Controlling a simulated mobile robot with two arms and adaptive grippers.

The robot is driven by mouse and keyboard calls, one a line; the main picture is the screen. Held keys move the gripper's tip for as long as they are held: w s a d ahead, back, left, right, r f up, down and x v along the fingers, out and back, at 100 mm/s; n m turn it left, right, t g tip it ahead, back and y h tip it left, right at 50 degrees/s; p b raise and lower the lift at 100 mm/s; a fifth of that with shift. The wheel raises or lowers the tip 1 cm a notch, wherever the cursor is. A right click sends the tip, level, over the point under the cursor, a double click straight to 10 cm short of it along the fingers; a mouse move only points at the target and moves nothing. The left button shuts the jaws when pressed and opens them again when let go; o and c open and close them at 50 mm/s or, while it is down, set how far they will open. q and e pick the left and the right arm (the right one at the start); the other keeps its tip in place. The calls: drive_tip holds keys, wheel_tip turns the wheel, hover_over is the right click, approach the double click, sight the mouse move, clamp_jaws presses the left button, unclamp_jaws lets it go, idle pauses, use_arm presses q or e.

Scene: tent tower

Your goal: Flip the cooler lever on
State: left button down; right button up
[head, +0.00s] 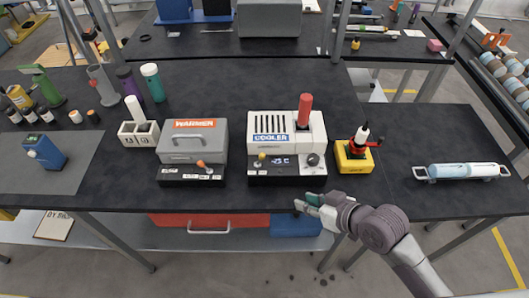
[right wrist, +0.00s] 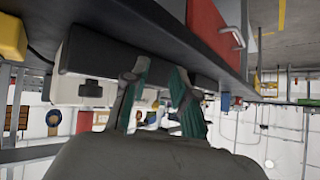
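The white cooler (head: 309,131) stands near the table's front edge, with a blue "COOLER" label and a red cylinder standing upright in its top. Its black front panel has a small lever with a yellow knob (head: 262,156) at the left, a display reading about -25 C, and a black dial (head: 313,159) at the right. My right gripper (head: 304,203) is in front of and below the cooler, at the table's front edge, apart from the lever. In the right wrist view its two green fingers (right wrist: 160,75) are spread with a gap between them. My left gripper is not in view.
The grey warmer (head: 193,143) with an orange-tipped lever stands left of the cooler. A yellow device (head: 354,156) stands to its right. A blue cylinder in a white holder (head: 461,171) lies farther right. Red drawers (head: 205,222) and a blue box (head: 296,224) are under the table.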

sight(262, 154)
drive_tip(key=w+a+r+n+y, duration=0.15)
drive_tip(key=w+r+y, duration=0.25)
drive_tip(key=r, duration=0.5)
drive_tip(key=shift+t, duration=0.4)
drive_tip(key=p+x, duration=0.1)
drive_tip(key=x, duration=0.3)
drive_tip(key=p+x, duration=0.1)
drive_tip(key=x, duration=0.3)
drive_tip(key=p+x, duration=0.1)
drive_tip(key=x, duration=0.4)
drive_tip(key=shift+d+f, duration=0.15)
drive_tip(key=shift+f, duration=0.1)
drive_tip(key=shift+w+a+f, duration=0.2)
drive_tip(key=shift+a+f, duration=0.05)
drive_tip(key=shift+a, duration=0.1)
clamp_jaws()
